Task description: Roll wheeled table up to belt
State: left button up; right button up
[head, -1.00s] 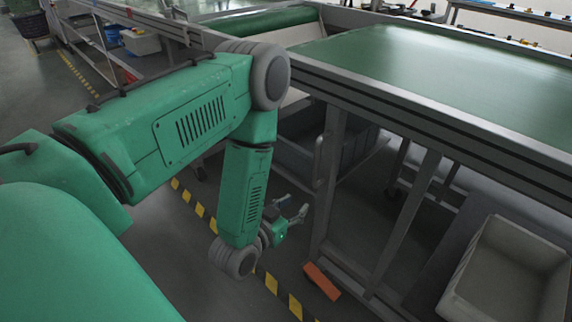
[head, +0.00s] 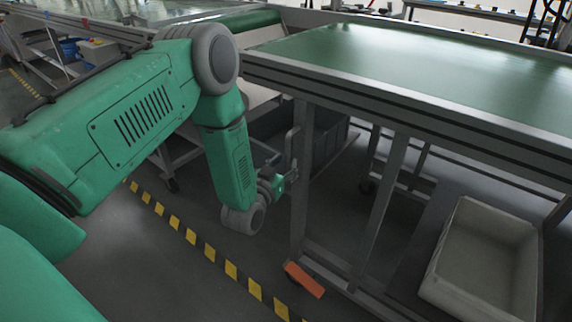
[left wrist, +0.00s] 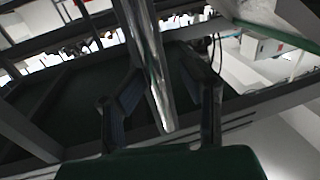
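A grey-framed table with a green top (head: 420,62) fills the right of the head view. A metal handle bar (head: 297,146) stands upright at its near left leg, and an orange pedal-like piece (head: 305,280) is at that leg's foot. My left gripper (head: 284,177) is at the handle's lower part. In the left wrist view my fingers (left wrist: 164,100) are spread, with the shiny bar (left wrist: 152,70) running between them. Whether either finger touches the bar, I cannot tell. My right gripper is not in view.
A light grey bin (head: 485,265) sits low under the table, and a dark bin (head: 325,135) is behind the leg. A second green belt surface (head: 245,20) lies beyond.

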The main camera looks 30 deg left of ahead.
pick_arm(q)
jog(key=shift+w+d+r, duration=0.1)
jog(key=shift+w+d, duration=0.3)
jog(key=shift+w+d+r, duration=0.1)
jog(key=shift+w+d, duration=0.05)
jog(key=shift+d, duration=0.2)
jog(key=shift+a, duration=0.4)
jog(key=shift+c, duration=0.3)
jog(key=shift+a+f, duration=0.25)
jog(key=shift+a, duration=0.05)
grip_shut()
jog(key=shift+a, duration=0.15)
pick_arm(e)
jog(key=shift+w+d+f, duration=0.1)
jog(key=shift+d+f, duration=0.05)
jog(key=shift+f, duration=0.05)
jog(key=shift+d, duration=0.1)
